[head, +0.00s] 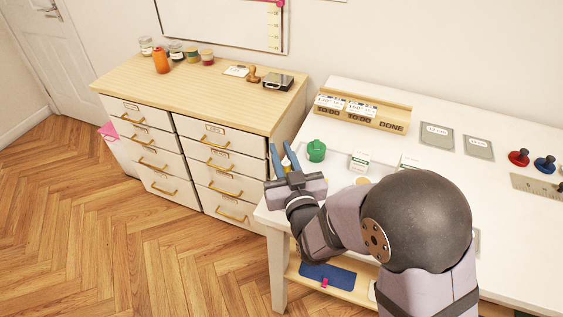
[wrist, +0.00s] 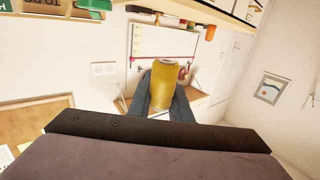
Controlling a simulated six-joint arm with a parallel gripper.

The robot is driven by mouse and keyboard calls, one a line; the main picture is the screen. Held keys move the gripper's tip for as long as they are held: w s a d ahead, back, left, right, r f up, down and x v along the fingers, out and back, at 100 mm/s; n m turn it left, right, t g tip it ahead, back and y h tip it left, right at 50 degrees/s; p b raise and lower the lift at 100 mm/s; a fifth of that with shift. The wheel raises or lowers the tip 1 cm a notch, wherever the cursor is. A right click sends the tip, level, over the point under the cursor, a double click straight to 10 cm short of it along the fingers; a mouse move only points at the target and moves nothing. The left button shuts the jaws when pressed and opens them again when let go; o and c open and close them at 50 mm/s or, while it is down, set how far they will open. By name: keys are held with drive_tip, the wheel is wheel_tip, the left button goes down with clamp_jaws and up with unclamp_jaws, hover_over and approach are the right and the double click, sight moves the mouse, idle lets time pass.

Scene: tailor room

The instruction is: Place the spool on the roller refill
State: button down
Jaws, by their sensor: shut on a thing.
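My gripper (head: 282,150) has blue fingers and hangs above the left edge of the white table. It is shut on a yellow, cylindrical spool (wrist: 172,90), which sits between the fingers in the wrist view. In the head view only a sliver of the spool (head: 286,162) shows between the fingers. No thing is clearly readable as the roller refill. Small white boxes with green bands, one at the middle (head: 360,160) and one partly behind my arm (head: 408,161), stand on the table; their labels are too small to read.
A green rounded object (head: 316,151) stands just right of my gripper. A wooden TO DO/DONE holder (head: 362,110) is at the table's back. Grey cards (head: 437,136) and red and blue knobbed items (head: 519,157) lie right. A drawer cabinet (head: 205,150) stands left, below my gripper's level.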

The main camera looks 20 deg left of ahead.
drive_tip(key=shift+r, duration=0.8)
drive_tip(key=shift+d, duration=0.1)
